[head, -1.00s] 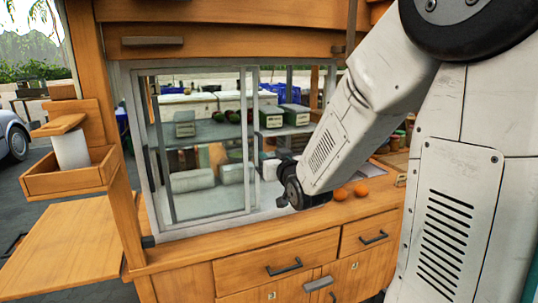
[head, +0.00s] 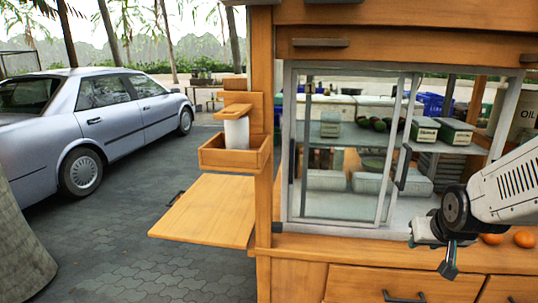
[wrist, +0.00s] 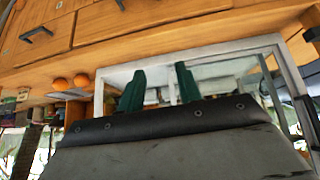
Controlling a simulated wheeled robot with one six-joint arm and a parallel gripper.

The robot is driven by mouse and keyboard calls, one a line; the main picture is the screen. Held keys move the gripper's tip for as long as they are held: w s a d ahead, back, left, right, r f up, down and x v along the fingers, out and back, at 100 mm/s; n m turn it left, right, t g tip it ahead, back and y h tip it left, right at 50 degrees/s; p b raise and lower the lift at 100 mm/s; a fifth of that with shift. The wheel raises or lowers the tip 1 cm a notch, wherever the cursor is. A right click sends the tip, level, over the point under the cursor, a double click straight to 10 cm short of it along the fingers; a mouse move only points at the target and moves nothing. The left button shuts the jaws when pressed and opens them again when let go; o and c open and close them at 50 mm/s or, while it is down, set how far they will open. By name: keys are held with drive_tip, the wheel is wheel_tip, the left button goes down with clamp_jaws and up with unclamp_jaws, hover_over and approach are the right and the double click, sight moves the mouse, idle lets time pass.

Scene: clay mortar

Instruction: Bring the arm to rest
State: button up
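My gripper (head: 436,244) is in front of the wooden cart's glass case, over the counter edge at the right of the head view. My white arm reaches in from the right edge; the rest of it is out of frame. In the wrist view, my gripper (wrist: 160,86) shows two dark green fingers standing apart with nothing between them. Its camera view is turned over, with the drawers at the top.
Two oranges (head: 508,239) lie on the counter close to my gripper. The glass case (head: 340,205) stands behind it. A wooden side shelf (head: 207,210) and a small box holding a white cylinder (head: 236,134) jut out left. A silver car (head: 110,120) stands on open paving.

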drive_tip(key=s+a+r+g, duration=0.2)
drive_tip(key=s+a, duration=0.1)
drive_tip(key=s, duration=0.4)
drive_tip(key=s+a+r+n+g+y, duration=0.1)
drive_tip(key=s+a+r, duration=0.2)
drive_tip(key=s, duration=0.5)
drive_tip(key=s+a+r+n+g, duration=0.1)
drive_tip(key=s+a+r+g, duration=0.1)
drive_tip(key=s, duration=0.6)
drive_tip(key=shift+a+r+g+y, duration=0.3)
drive_tip(key=shift+a+r+y, duration=0.1)
drive_tip(key=shift+a+r, duration=0.4)
